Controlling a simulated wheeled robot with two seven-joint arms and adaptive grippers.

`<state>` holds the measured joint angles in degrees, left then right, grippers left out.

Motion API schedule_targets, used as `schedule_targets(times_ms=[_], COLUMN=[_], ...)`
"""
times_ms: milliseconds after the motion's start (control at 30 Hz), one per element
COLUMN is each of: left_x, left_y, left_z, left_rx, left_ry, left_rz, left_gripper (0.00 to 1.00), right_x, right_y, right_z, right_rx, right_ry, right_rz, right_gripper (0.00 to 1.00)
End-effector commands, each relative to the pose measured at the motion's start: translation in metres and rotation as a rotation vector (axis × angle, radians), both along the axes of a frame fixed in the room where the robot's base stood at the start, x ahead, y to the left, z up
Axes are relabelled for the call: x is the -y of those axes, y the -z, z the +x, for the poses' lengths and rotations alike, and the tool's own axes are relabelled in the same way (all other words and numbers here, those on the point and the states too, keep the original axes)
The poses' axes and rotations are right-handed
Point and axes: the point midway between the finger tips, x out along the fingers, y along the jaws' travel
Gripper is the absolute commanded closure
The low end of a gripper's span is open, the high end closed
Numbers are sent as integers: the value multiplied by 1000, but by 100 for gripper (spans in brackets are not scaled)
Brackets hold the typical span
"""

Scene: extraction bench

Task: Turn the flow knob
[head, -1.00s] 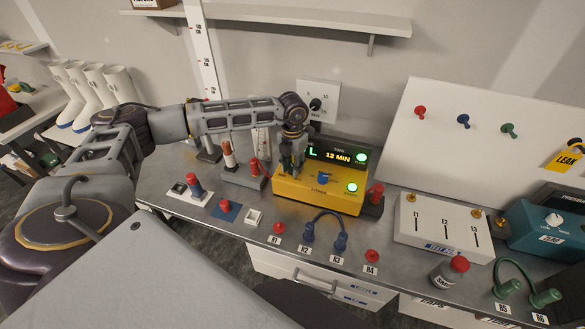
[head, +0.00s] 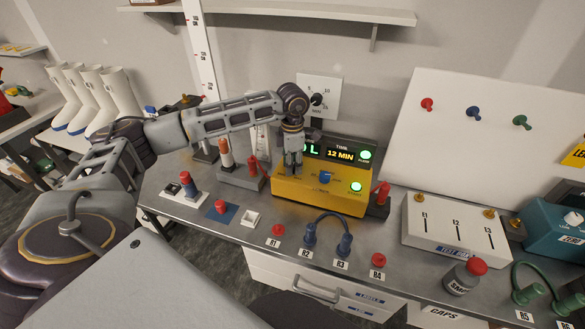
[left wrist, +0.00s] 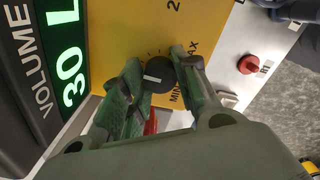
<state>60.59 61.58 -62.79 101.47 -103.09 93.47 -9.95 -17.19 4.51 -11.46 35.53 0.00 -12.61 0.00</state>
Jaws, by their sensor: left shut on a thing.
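The flow knob (left wrist: 158,75) is a round black knob with a white pointer line, on the yellow face of the pump box (left wrist: 115,25). MIN and MAX are printed beside it. In the left wrist view my left gripper (left wrist: 160,72) has its two green-grey fingers on either side of the knob and is shut on it. In the head view the left gripper (head: 293,165) reaches down onto the left part of the yellow box (head: 315,197), hiding the knob. My right gripper is not in view.
A blue knob (head: 325,178) and a lit green button (head: 356,187) sit right of the gripper on the box. The dark display (head: 340,154) reads 12 MIN. A blue hose (head: 332,222) lies in front.

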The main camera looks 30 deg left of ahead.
Motion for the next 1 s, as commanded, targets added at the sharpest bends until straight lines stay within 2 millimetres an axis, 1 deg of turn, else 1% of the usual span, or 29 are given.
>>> schedule_targets(times_ms=[33,267,433,733,1000], left_x=[-1,-1,-1,-1,-1], left_y=[2,2,2,1,0], left_z=[1,1,1,1,1], left_rx=[2,3,3,3,2], left_ry=[36,214,347,580,769], left_rz=[1,1,1,1,2], left_gripper=[94,94,94,94,94], right_x=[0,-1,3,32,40], right_y=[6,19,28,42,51], right_z=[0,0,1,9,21], right_rx=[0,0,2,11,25], right_ry=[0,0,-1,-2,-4], right_rz=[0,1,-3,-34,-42], right_gripper=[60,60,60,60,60])
